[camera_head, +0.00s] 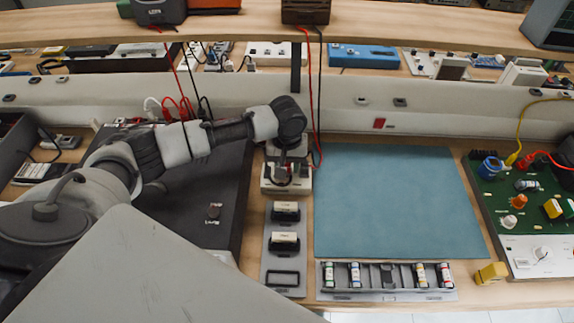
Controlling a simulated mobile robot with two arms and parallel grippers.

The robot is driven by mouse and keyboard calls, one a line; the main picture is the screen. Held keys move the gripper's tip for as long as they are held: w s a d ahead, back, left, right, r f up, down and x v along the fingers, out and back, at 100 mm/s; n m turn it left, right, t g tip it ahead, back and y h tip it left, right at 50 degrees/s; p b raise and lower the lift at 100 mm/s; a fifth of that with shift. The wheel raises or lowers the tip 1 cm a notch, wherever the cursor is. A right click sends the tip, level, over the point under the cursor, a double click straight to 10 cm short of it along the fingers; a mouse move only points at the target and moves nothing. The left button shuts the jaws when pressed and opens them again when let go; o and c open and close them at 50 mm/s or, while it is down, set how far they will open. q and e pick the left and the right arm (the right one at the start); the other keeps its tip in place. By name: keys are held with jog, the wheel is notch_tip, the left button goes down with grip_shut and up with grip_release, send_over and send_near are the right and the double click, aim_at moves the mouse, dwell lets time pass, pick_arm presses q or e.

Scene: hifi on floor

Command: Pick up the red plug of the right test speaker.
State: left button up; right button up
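A small brown box (305,12) on the upper shelf, possibly the right test speaker, has a red cable (309,80) and a black cable hanging from it. The red cable runs down to the left edge of the blue-green mat, beside my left gripper. I cannot make out its red plug there. My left arm comes in from the left and bends down at its wrist. My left gripper (286,176) is low over a small white device (268,184); its fingers are small and partly hidden, and I cannot tell whether they hold anything. My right gripper is not in view.
A clear blue-green mat (400,200) fills the middle of the bench. Grey holders (284,235) stand left of it, and a tray of small cylinders (388,289) lies in front. A green circuit board (530,200) with yellow and red leads is at right.

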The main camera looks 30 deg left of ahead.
pick_arm(q)
jog(key=c, duration=0.6)
jog(key=shift+c, duration=0.2)
jog(key=shift+r, duration=0.1)
